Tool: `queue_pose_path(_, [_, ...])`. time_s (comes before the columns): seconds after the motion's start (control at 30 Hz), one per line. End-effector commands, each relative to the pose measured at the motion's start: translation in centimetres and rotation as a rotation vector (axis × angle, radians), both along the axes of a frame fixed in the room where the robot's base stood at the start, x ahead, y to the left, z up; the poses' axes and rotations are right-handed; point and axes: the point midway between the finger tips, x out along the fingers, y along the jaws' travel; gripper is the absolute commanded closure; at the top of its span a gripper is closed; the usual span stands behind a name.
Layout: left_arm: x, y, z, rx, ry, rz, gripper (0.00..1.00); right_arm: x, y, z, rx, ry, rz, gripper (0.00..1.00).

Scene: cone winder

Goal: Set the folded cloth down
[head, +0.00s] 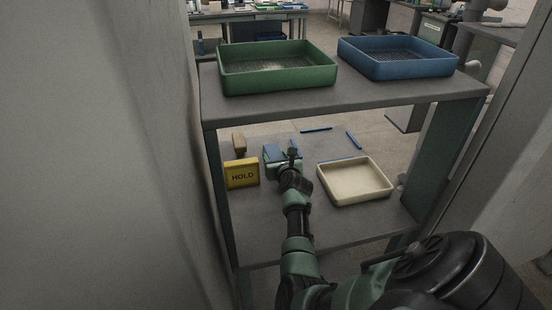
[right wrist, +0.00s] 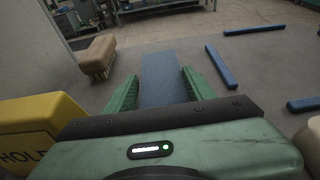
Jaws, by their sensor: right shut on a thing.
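My right gripper (right wrist: 156,92) is shut on the folded cloth (right wrist: 160,76), a blue, finely ribbed piece between its two green fingers. In the head view the right gripper (head: 283,158) is over the lower shelf (head: 275,222), between the yellow HOLD block and the cream tray. Only bits of the blue cloth (head: 295,146) show there, the rest hidden by the gripper. I cannot tell whether the cloth touches the shelf. Blue strips (head: 316,129) lie on the shelf to the right of the cloth; they also show in the right wrist view (right wrist: 221,66). My left gripper is not in view.
The yellow HOLD block (head: 242,174) and a wooden brush (head: 239,143) stand close left of the gripper. A cream tray (head: 327,185) is at right. The upper shelf (head: 222,107) overhangs, carrying a green tray (head: 280,80) and a blue tray (head: 400,68). Between the strips the shelf is bare.

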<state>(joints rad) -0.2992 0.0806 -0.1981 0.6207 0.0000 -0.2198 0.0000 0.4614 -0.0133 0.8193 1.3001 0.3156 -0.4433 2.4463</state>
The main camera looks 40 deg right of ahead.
Motion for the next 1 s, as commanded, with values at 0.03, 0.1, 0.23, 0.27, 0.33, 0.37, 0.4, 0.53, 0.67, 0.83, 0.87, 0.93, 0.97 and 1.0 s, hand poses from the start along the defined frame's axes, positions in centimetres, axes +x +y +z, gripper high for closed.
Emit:
queue_pose_path(0.03, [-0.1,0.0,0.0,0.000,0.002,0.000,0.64,0.0,0.0,0.1,0.000,-0.001,0.000,0.86])
queue_pose_path(0.1, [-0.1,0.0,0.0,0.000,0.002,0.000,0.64,0.0,0.0,0.0,0.000,-0.001,0.000,0.86])
queue_pose_path(0.23, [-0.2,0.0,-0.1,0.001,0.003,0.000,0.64,0.0,0.0,-0.2,0.000,-0.001,0.000,0.35])
queue_pose_path(0.27, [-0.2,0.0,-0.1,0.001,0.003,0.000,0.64,0.0,0.0,-0.2,0.001,0.000,0.000,0.27])
queue_pose_path(0.33, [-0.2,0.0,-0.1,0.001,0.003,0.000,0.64,0.0,0.0,-0.2,0.000,0.000,0.000,0.24])
queue_pose_path(0.37, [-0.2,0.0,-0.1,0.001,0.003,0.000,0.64,0.0,0.0,-0.1,0.000,0.000,0.000,0.24])
queue_pose_path(0.4, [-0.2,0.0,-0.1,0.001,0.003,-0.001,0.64,0.0,0.0,-0.1,0.000,-0.001,0.000,0.24])
queue_pose_path(0.53, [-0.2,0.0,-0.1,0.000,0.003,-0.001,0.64,0.0,0.0,-0.1,0.000,-0.001,0.000,0.24])
queue_pose_path(0.67, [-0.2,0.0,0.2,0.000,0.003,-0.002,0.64,-0.1,0.0,0.3,0.000,0.000,0.000,0.24])
queue_pose_path(0.83, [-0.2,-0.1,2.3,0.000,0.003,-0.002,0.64,-1.5,0.8,1.1,0.001,0.002,0.000,0.24])
queue_pose_path(0.87, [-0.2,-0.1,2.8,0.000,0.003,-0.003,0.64,-1.8,1.1,1.4,0.001,0.000,0.000,0.24])
queue_pose_path(0.93, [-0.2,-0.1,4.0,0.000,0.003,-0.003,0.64,-2.8,1.5,1.8,0.001,0.002,-0.001,0.24])
queue_pose_path(0.97, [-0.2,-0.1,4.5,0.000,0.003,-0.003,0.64,-3.3,1.8,2.0,0.002,0.001,0.000,0.24])
queue_pose_path(1.0, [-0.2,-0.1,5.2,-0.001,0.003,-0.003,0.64,-4.0,2.2,2.2,0.001,0.003,0.000,0.24])
